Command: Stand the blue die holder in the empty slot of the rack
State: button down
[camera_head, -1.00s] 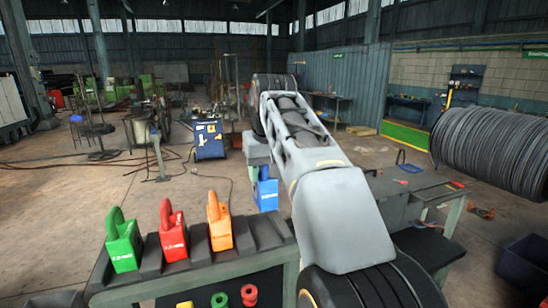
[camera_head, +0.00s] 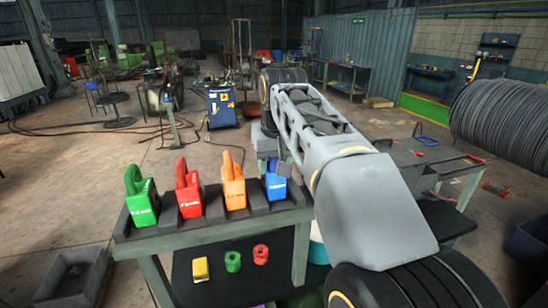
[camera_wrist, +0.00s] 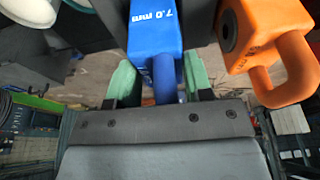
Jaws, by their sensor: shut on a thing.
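The blue die holder (camera_head: 276,186), marked 7.0 mm in the wrist view (camera_wrist: 157,28), is upright at the right end of the rack (camera_head: 215,213), in line with the other holders. Whether its base rests fully in the slot is hard to tell. My gripper (camera_wrist: 160,82) is shut on its handle, with a green finger on each side. In the head view the gripper is mostly hidden behind my arm. The green holder (camera_head: 141,200), red holder (camera_head: 188,192) and orange holder (camera_head: 233,188) stand to its left in the rack.
In the wrist view the orange holder (camera_wrist: 262,40) is close beside my gripper. A lower shelf holds a yellow block (camera_head: 201,269), a green spool (camera_head: 233,261) and a red spool (camera_head: 261,254). A grey workbench (camera_head: 420,155) stands at right, near a large cable drum (camera_head: 505,115).

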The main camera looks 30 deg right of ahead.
jog(key=c, duration=0.5)
grip_release()
jog(key=shift+f, duration=0.15)
jog(key=p+v, duration=0.1)
jog(key=v, duration=1.1)
jog(key=shift+w, duration=0.1)
